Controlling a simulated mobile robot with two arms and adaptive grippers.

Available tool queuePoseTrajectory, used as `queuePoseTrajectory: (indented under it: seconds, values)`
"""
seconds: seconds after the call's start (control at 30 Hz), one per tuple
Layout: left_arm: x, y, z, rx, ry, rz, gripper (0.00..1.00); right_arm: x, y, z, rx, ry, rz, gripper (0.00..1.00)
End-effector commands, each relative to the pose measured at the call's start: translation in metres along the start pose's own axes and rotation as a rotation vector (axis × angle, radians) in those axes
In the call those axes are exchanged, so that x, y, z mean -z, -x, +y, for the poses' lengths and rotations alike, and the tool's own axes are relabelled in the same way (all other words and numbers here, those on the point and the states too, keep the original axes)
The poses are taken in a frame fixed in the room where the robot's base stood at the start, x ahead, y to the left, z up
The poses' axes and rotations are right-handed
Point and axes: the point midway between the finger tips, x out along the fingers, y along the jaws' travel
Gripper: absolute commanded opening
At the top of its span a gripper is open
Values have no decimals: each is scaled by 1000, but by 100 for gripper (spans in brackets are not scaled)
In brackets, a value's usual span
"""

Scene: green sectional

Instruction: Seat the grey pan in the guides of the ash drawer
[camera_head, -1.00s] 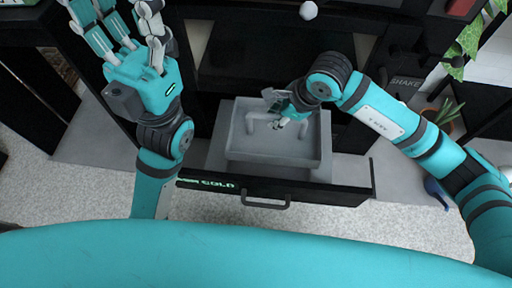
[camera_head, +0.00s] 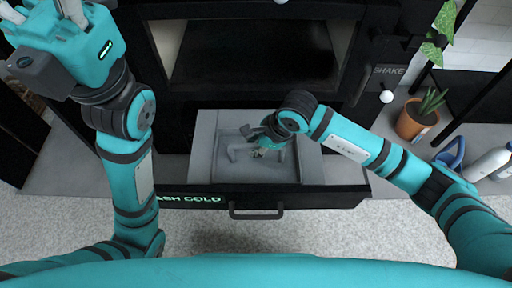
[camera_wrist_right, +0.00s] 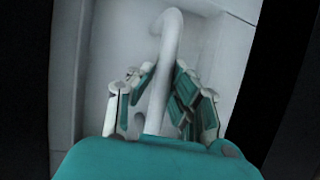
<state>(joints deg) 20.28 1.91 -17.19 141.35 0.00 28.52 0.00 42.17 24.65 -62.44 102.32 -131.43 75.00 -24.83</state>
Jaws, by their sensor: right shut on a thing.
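The grey pan (camera_head: 224,170) is a shallow rectangular tray with a light grey handle inside it. It lies within the pulled-out ash drawer, whose black front (camera_head: 325,197) carries green lettering and a bar handle. My right gripper (camera_head: 258,152) is shut on the pan's handle. In the right wrist view the handle (camera_wrist_right: 168,60) passes between the fingers (camera_wrist_right: 160,100). The guides are not clear to make out, so I cannot tell whether the pan rests between them. My left gripper (camera_head: 42,12) is raised at the top left, empty, its fingers spread and partly cut off.
A dark stove-like body with a wide opening (camera_head: 245,50) stands behind the drawer. A potted plant (camera_head: 412,122), a blue object (camera_head: 452,153) and a white bottle (camera_head: 487,163) stand at the right. Pale carpet (camera_head: 300,235) lies in front.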

Motion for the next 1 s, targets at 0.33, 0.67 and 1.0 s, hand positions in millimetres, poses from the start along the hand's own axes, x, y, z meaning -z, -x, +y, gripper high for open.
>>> queuePoseTrajectory:
  seconds: [0.33, 0.67, 1.0]
  values:
    - [1, -2, 0, -3, -1, 7, 47, 1, -2, 0, -1, 0, 1, 17]
    - [1, -2, 0, -2, 0, 6, 47, 1, -1, 0, 0, 0, 1, 37]
    - [-10, 4, -4, 19, 6, -50, 47, -2, 34, -2, 1, 1, 1, 37]
